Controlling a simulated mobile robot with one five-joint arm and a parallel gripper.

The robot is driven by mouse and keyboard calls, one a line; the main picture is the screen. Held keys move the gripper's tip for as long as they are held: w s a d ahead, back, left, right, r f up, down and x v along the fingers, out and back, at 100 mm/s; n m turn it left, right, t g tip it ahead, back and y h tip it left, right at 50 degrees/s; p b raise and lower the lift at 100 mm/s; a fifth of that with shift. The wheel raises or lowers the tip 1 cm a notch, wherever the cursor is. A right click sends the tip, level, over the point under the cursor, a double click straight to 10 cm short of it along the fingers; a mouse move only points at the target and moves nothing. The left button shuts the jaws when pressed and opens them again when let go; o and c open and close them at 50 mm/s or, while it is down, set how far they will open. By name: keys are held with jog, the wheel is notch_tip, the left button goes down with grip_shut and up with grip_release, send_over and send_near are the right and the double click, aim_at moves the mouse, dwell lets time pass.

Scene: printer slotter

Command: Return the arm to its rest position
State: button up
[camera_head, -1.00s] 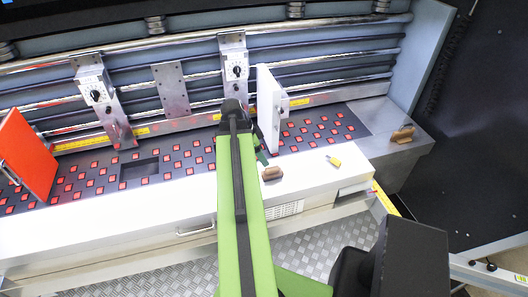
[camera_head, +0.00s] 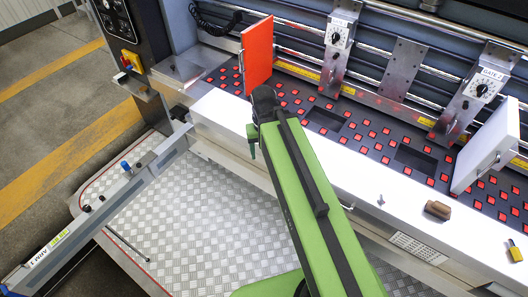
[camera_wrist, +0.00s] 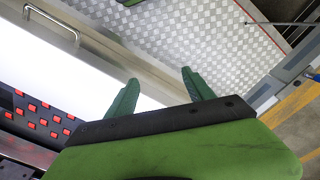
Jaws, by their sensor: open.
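My green arm reaches up the middle of the head view. Its gripper end is near the white front ledge (camera_head: 285,140) of the machine, left of centre, and one green finger shows below the dark wrist. In the wrist view my gripper (camera_wrist: 160,85) has its two green fingers apart with nothing between them. Behind the fingers are the white ledge (camera_wrist: 60,75) and the metal tread-plate floor (camera_wrist: 205,40). In the head view the orange-red panel (camera_head: 257,52) stands upright just behind my wrist.
A white panel (camera_head: 487,148) stands at the right. A brown block (camera_head: 437,210) and a yellow padlock-like piece (camera_head: 515,251) lie on the ledge. A grey rail (camera_head: 120,197) crosses the platform at left. The tread-plate floor (camera_head: 200,220) is mostly clear.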

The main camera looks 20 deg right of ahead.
jog(key=shift+a+n, duration=0.5)
jog(key=shift+a, duration=0.25)
notch_tip(320, 180, down, 10)
jog(key=b, duration=1)
jog(key=shift+f, duration=0.2)
jog(key=shift+s, duration=0.1)
